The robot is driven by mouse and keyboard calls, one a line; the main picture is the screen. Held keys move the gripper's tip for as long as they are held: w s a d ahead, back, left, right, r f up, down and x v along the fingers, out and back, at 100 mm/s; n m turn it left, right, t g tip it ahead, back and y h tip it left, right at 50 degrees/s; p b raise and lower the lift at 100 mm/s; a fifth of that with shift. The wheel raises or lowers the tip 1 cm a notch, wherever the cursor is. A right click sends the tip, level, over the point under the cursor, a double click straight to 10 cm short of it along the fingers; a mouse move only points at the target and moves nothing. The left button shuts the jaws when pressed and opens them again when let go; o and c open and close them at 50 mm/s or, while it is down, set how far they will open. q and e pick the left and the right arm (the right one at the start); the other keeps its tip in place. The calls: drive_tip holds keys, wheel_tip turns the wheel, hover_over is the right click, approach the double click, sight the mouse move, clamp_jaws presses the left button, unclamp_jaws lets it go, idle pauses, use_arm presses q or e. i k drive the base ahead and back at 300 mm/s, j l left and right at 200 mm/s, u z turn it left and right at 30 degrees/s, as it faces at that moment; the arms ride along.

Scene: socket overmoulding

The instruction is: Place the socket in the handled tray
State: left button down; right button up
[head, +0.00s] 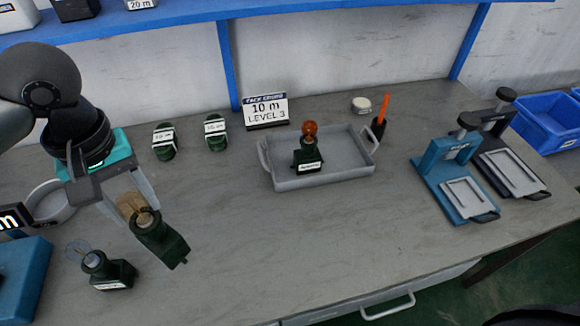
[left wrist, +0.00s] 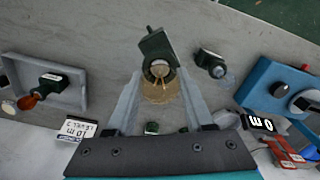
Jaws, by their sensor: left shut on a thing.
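My left gripper (head: 134,206) is shut on a dark green socket (head: 161,240) with an amber-tinted bulb (head: 130,204), its fingers on either side of the bulb. In the left wrist view the held socket (left wrist: 158,45) sticks out beyond the fingertips (left wrist: 159,92). It is tilted in the head view, left of the handled tray and apart from it. The grey handled tray (head: 335,179) stands mid-table. It holds another dark socket (head: 308,157) with an orange bulb, towards its left part. The tray (left wrist: 75,98) also shows in the left wrist view. My right gripper is out of view.
Two green labelled parts (head: 216,133) and a "10 m LEVEL 3" sign (head: 265,110) stand behind. The table between gripper and tray is clear.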

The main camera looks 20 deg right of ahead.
sight(338, 155)
drive_tip(key=z, duration=0.8)
drive_tip(key=i+l+z, duration=0.3)
drive_tip(key=l, duration=0.15)
drive_tip(key=i+l+z, duration=0.3)
drive_tip(key=l, duration=0.2)
drive_tip(key=i+l, duration=0.15)
drive_tip(key=l, duration=0.1)
